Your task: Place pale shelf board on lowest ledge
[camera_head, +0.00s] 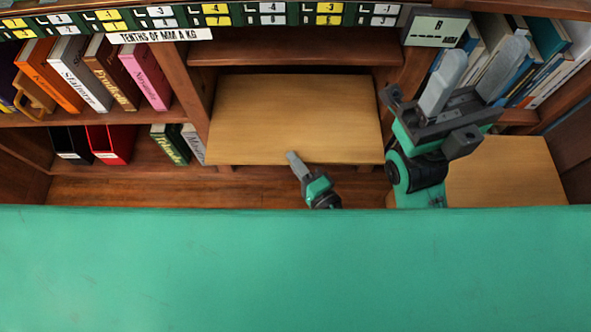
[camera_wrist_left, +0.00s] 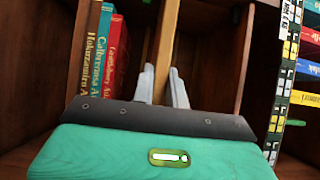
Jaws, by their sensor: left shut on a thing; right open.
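The pale shelf board (camera_head: 295,115) lies roughly flat across the middle bay of the bookcase in the head view, between two dark uprights. My left gripper (camera_head: 293,158) is shut on its front edge. In the left wrist view the board shows edge-on (camera_wrist_left: 167,40) between the two fingers of my left gripper (camera_wrist_left: 163,88). Small wooden ledge ends (camera_head: 364,169) show just under its front corners; I cannot tell whether the board touches them. My right gripper (camera_head: 474,78) is open and empty, raised in front of the right upright.
A second pale board (camera_head: 505,170) sits low in the right bay. A dark fixed shelf (camera_head: 295,50) is above the held board. Books (camera_head: 100,70) and a red binder (camera_head: 110,143) fill the left bay. More books (camera_head: 550,65) stand at the right, behind my right gripper.

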